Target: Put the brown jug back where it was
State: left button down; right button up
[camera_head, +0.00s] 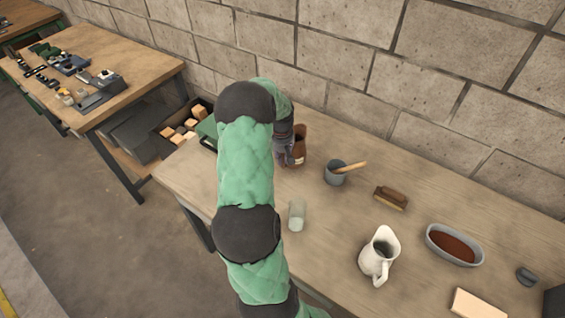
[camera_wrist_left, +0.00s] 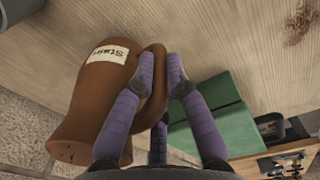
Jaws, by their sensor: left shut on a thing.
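The brown jug (camera_head: 300,146) stands at the back left of the wooden table, near the block wall, partly hidden by my left arm and hand. In the left wrist view the jug (camera_wrist_left: 92,110) shows its white label and its looped handle. My left gripper (camera_head: 289,152) is shut on the jug's handle; its purple fingers also show in the left wrist view (camera_wrist_left: 160,75). Whether the jug's base touches the table is hard to tell. My right gripper is not in view.
Right of the jug stand a grey mortar (camera_head: 336,176) with a wooden pestle, a brush (camera_head: 391,198), a white pitcher (camera_head: 379,256) and a grey dish (camera_head: 455,245). A pale glass (camera_head: 297,215) stands near my arm. A green box (camera_wrist_left: 219,118) lies beside the gripper.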

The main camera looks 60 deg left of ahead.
pick_arm(q)
jog(key=shift+f, duration=1.25)
jog(key=c, duration=1.3)
grip_release()
jog(key=shift+d+f, duration=0.1)
jog(key=shift+o, duration=0.2)
jog(key=r, duration=0.6)
jog(key=r+p, duration=0.1)
jog(key=r, duration=0.5)
jog(key=shift+s+d+r, duration=0.1)
jog(key=shift+s+r, duration=0.1)
